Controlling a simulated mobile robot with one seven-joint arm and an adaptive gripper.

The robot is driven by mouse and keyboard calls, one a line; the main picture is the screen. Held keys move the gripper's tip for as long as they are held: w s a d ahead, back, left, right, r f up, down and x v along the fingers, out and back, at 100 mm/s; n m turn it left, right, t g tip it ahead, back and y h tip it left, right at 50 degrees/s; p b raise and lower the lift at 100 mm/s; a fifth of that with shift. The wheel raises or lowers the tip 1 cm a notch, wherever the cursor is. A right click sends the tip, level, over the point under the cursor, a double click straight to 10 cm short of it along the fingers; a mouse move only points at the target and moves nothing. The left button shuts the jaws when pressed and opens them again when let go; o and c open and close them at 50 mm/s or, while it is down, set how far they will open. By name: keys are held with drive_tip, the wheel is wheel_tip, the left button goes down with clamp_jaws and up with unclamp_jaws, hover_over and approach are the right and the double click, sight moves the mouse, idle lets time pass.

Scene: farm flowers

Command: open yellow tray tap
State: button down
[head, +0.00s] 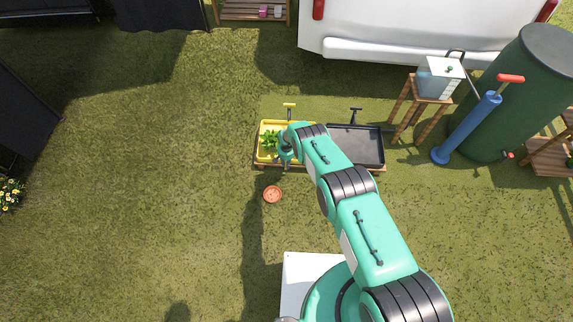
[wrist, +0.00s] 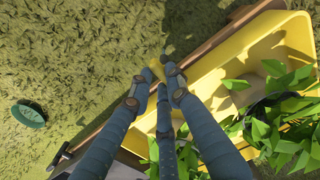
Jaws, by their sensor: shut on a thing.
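The yellow tray (head: 259,146) with green leafy plants (head: 269,139) stands left of a black tray in the head view. In the wrist view the yellow tray (wrist: 215,80) runs diagonally along its wooden edge. My gripper (head: 286,163) is at the tray's near side. In the wrist view the blue-grey fingers of my gripper (wrist: 160,82) are closed together at the tray's outer edge. They are shut on the small yellow tray tap (wrist: 157,68), which is mostly hidden by the fingertips. How far the tap is turned cannot be seen.
A black tray (head: 355,147) adjoins on the right. A blue pump (head: 466,130), a wooden stand (head: 416,107) and a green barrel (head: 530,95) stand at the right. Grass to the left is free.

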drive_tip(key=c, duration=1.6)
unclamp_jaws()
drive_tip(key=shift+c, duration=0.2)
drive_tip(key=shift+r, duration=0.2)
wheel_tip(320, 180, up, 12)
drive_tip(key=shift+f, duration=0.25)
